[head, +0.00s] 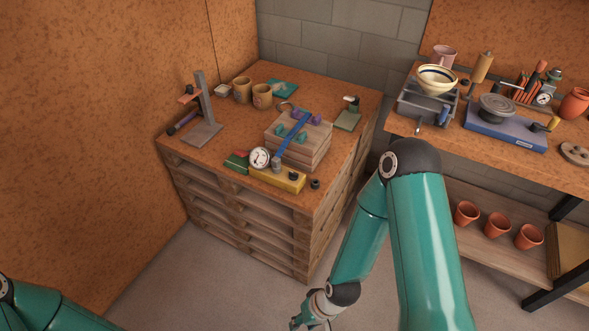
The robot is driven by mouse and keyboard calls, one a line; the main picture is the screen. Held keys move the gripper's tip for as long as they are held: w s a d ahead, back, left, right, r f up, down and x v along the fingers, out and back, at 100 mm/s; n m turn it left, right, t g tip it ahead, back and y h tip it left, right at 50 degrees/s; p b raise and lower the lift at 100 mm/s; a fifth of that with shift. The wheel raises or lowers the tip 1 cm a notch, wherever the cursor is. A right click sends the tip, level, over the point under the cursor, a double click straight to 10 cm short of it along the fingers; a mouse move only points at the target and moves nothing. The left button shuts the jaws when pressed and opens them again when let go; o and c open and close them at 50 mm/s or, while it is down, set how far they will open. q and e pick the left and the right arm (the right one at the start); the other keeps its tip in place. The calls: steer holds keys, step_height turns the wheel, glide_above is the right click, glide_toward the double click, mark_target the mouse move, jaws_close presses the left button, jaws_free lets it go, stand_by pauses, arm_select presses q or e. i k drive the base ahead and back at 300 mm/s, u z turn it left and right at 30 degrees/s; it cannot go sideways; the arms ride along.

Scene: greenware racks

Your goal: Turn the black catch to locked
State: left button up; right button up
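I cannot make out for certain which part is the black catch.
A wooden block (312,150) with a blue strap, a dial gauge (260,158) and a yellow block (278,179) crowd the table's front. A grey upright stand (204,110) is at left. A bench (480,141) stands right, with terracotta pots (497,225) below. Floor between is clear.

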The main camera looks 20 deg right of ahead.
mark_target(293, 175)
steer(key=u, duration=0.1)
steer(key=i, duration=1)
steer(key=z, duration=0.1)
